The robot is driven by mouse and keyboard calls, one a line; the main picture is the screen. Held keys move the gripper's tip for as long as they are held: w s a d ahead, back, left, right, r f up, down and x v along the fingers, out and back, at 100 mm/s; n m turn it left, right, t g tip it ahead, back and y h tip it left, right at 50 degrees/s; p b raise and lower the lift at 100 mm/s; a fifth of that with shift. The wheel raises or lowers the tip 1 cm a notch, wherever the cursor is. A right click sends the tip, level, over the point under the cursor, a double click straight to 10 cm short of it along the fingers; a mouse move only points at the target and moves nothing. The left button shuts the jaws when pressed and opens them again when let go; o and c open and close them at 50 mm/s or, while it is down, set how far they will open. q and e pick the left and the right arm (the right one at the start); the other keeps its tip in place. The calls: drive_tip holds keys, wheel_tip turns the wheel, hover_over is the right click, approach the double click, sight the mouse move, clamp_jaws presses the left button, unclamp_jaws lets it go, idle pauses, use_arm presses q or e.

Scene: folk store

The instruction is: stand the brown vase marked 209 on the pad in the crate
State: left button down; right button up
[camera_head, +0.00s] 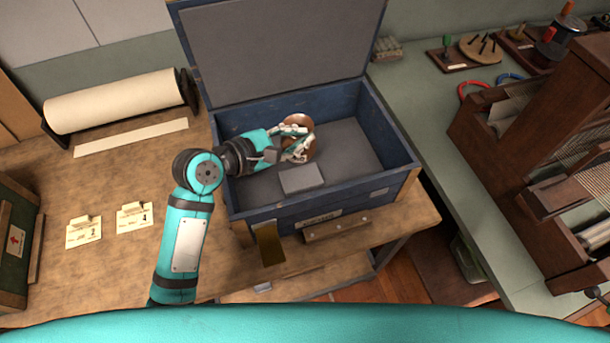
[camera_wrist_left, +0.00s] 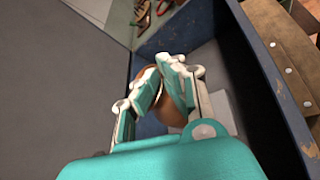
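The brown vase (camera_head: 313,143) is inside the blue crate (camera_head: 399,158), with its round mouth toward the head camera. My left gripper (camera_head: 297,138) reaches in from the left with its fingers closed around the vase. In the left wrist view the vase (camera_wrist_left: 171,112) shows between and behind the fingers, which hide much of it. The number 209 cannot be read. The light grey pad (camera_head: 302,179) lies on the crate's grey floor, nearer the front wall, and looks empty. Whether the vase's base touches the floor cannot be told. My right gripper is not in view.
The crate's lid (camera_head: 285,50) stands open at the back. Two paper tags (camera_head: 134,215) lie on the bench to the left, below a paper roll (camera_head: 115,102). A wooden loom (camera_head: 545,130) stands at the right. The right part of the crate floor is clear.

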sight(299, 158)
use_arm(q)
drive_tip(key=f, duration=0.5)
drive_tip(key=shift+w+d+f, duration=0.15)
drive_tip(key=shift+d+f, duration=0.05)
drive_tip(key=shift+f, duration=0.2)
drive_tip(key=shift+a+f, duration=0.1)
drive_tip(key=shift+f, duration=0.5)
wheel_tip(299, 158, down, 3)
drive_tip(key=c, duration=2)
unclamp_jaws()
drive_tip(key=shift+f, duration=0.15)
drive_tip(key=o, duration=0.5)
